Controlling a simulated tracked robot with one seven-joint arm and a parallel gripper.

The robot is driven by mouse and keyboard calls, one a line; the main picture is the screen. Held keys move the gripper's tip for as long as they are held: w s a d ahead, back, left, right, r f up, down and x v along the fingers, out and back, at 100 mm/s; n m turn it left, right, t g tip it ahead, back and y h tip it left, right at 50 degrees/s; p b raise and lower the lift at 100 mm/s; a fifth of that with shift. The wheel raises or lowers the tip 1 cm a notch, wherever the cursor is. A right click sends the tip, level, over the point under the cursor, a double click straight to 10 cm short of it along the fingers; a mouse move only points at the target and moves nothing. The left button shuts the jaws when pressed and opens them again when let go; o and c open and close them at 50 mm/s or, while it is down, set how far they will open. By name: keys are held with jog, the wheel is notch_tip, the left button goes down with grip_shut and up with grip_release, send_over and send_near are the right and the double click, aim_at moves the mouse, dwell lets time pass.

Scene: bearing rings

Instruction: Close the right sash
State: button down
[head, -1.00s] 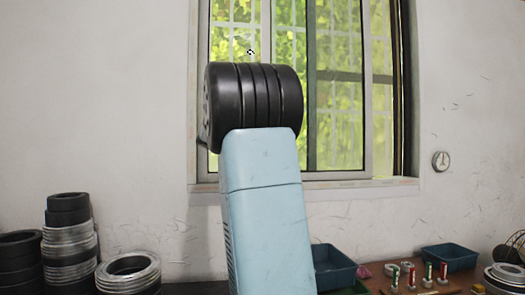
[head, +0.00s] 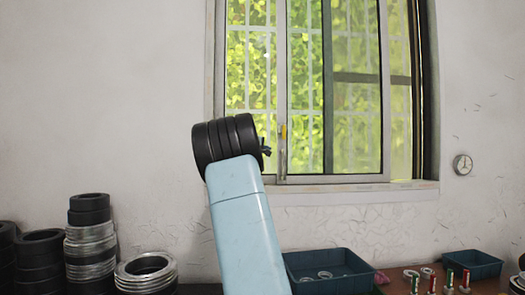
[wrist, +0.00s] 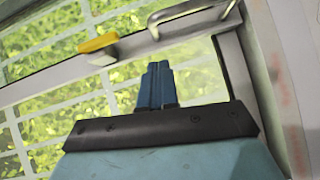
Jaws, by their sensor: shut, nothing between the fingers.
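The window's right sash (head: 385,100) is a pale-framed pane. A strip of opening shows between its right stile and the dark right jamb (head: 428,90). A yellow handle (head: 283,132) is on the stile near the middle of the window; it also shows at upper left in the wrist view (wrist: 98,43). A silver bar handle (wrist: 190,14) is at the top of the wrist view. My gripper (wrist: 158,68) has its blue fingers together and empty, below the handles in that picture. In the head view its tip (head: 266,147) shows just left of the yellow handle; contact cannot be told.
A sill (head: 350,188) runs under the window. Below it are a blue bin (head: 335,262) holding rings and a second bin (head: 472,263). Stacked rings (head: 90,240) stand at lower left. The wall left of the window is clear.

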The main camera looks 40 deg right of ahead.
jog(key=d, duration=0.6)
jog(key=shift+s+f, duration=0.35)
jog(key=shift+f, duration=0.1)
jog(key=shift+d, duration=0.1)
